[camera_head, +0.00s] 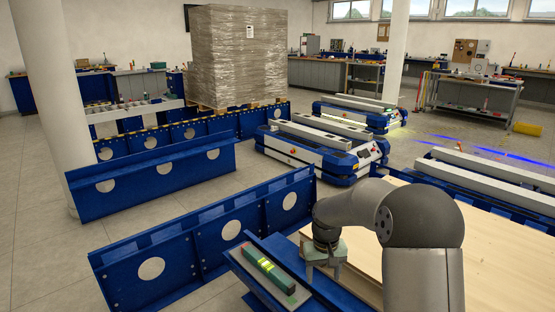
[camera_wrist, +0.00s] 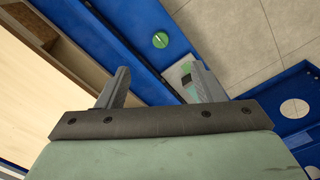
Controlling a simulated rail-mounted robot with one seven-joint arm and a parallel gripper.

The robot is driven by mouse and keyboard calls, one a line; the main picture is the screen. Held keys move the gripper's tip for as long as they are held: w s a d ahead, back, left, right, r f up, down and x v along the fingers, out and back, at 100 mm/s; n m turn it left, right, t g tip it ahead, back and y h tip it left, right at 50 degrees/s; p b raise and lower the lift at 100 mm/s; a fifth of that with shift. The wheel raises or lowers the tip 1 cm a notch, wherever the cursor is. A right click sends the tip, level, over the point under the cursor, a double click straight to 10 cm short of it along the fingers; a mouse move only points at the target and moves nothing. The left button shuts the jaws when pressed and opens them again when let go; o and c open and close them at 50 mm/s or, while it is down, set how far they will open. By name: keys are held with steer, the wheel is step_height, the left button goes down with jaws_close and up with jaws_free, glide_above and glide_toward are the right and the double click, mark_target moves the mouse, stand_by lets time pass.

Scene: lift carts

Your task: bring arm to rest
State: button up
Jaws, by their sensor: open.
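My gripper (camera_head: 323,265) is at the front centre of the head view, at the end of my arm, over the blue rail beside a pale wooden panel. In the wrist view its two fingers are spread apart with nothing between them; the gripper (camera_wrist: 160,78) is open and empty. Beyond the fingers lie the blue rail (camera_wrist: 130,52) and a green round disc (camera_wrist: 160,40). A spirit level (camera_head: 265,266), green and dark with a yellow vial, lies on a grey plate left of my gripper, apart from it.
The pale wooden panel (camera_head: 480,255) lies right of my gripper, partly hidden by my arm. Blue lift frames with round holes (camera_head: 230,230) stand to the left. White-and-blue carts (camera_head: 320,150) and a wrapped pallet load (camera_head: 238,60) stand behind. Grey floor (camera_head: 50,265) is clear at left.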

steer(key=s+r+p, duration=0.6)
steer(key=s+r, duration=0.3)
steer(key=r, duration=0.2)
steer(key=s+r+p, duration=0.5)
steer(key=s+r, duration=0.4)
steer(key=r, duration=0.3)
steer(key=s+r+p, duration=0.3)
steer(key=s, duration=0.4)
steer(key=s+r+p, duration=0.3)
steer(key=s+p, duration=0.1)
steer(key=s, duration=0.3)
steer(key=shift+s+a+r+m+y, duration=0.15)
steer(key=shift+s+a+m+y, duration=0.05)
steer(key=shift+a+m+y, duration=0.15)
step_height(320, 180, down, 19)
steer(key=b, duration=1.7)
steer(key=shift+d, duration=0.4)
steer(key=shift+f, duration=0.2)
